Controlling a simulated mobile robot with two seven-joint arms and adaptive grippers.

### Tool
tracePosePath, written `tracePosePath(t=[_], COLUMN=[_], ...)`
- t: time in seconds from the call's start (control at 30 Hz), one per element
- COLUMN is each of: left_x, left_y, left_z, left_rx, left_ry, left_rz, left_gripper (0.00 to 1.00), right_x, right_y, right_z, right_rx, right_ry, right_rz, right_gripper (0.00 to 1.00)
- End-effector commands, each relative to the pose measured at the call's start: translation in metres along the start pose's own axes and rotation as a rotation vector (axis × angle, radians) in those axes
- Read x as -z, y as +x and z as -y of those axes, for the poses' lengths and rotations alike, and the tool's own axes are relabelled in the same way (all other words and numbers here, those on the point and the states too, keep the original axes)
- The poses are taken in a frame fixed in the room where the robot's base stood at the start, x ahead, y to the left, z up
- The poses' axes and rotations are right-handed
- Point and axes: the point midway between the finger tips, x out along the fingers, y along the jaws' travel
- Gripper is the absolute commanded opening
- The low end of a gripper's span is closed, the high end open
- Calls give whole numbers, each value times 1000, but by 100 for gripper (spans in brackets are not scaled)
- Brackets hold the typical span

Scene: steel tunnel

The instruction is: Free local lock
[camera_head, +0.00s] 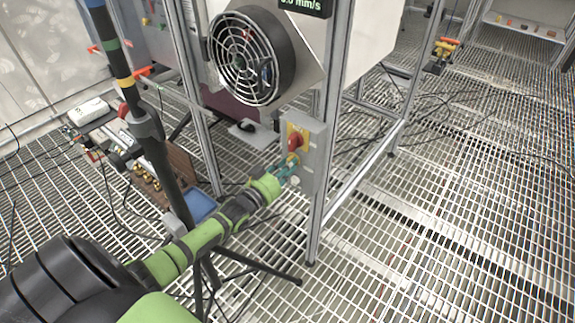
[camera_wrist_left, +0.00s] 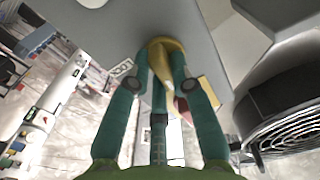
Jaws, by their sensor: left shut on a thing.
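A grey switch box (camera_head: 315,150) is fixed to an upright of the metal frame. It carries a yellow plate with a red rotary handle (camera_head: 296,139). A small yellow piece, seemingly the lock, sits just below the handle. My left gripper (camera_head: 288,171) reaches the box from the lower left, its teal fingers at the box's front. In the left wrist view the fingers (camera_wrist_left: 163,80) close around the yellow piece (camera_wrist_left: 166,55), with a red part (camera_wrist_left: 182,108) beside it. The fingers hide part of the piece, so I cannot tell whether it is still attached. My right gripper does not show.
A round caged fan (camera_head: 250,58) sits above the switch box. A dark banded pole on a tripod (camera_head: 152,140) stands close to my left arm. A blue tray (camera_head: 198,206) and cables lie on the grating floor. The floor at the right is mostly clear.

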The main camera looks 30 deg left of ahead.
Motion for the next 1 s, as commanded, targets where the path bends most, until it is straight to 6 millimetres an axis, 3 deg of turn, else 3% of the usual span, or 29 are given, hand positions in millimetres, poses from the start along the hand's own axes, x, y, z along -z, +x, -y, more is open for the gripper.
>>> tracePosePath(t=[0.2, 0.8, 0.83, 0.9, 1.0], left_x=[1, 1, 1, 1, 1], left_y=[0, 0, 0, 0, 0], left_z=[0, 0, 0, 0, 0], left_rx=[0, 0, 0, 0, 0], left_ry=[-85, -126, -126, -125, -125], left_rz=[0, -1, -1, -1, -1], left_gripper=[0, 0, 26, 46, 46], right_x=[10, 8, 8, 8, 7], right_y=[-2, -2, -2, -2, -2], right_z=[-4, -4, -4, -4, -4], right_rx=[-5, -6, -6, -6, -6], right_ry=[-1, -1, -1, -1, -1], right_rz=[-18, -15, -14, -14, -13], right_gripper=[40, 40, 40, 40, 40])
